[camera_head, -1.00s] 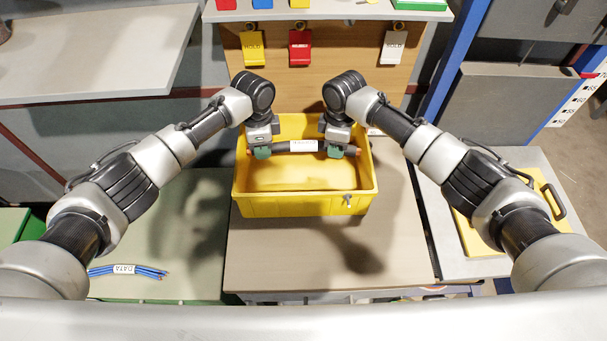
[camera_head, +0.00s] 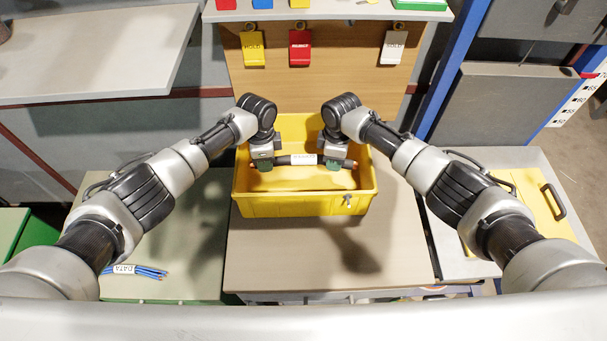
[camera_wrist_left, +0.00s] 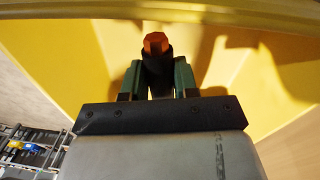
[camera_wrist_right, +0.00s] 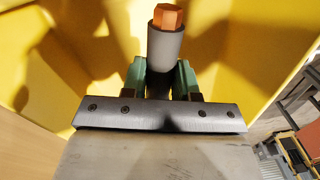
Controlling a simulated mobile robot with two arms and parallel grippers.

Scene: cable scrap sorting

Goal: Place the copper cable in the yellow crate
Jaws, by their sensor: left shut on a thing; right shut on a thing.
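The copper cable (camera_head: 303,160) is a short dark cable with a white label in the middle and copper ends. It lies level between my two grippers, inside the yellow crate (camera_head: 300,206), below the rim. My left gripper (camera_head: 263,164) is shut on its left part, and my right gripper (camera_head: 334,163) is shut on its right part. In the left wrist view, a copper end (camera_wrist_left: 156,42) sticks out past the green fingers. In the right wrist view, a copper end (camera_wrist_right: 167,17) and a grey sleeve show. Whether the cable touches the crate floor is unclear.
A blue cable bundle (camera_head: 135,271) labelled DATA lies on the left table. Yellow, red and white tags (camera_head: 300,48) hang on the wooden board behind the crate. A yellow panel with a dark handle (camera_head: 545,205) is at the right. The bench in front of the crate is clear.

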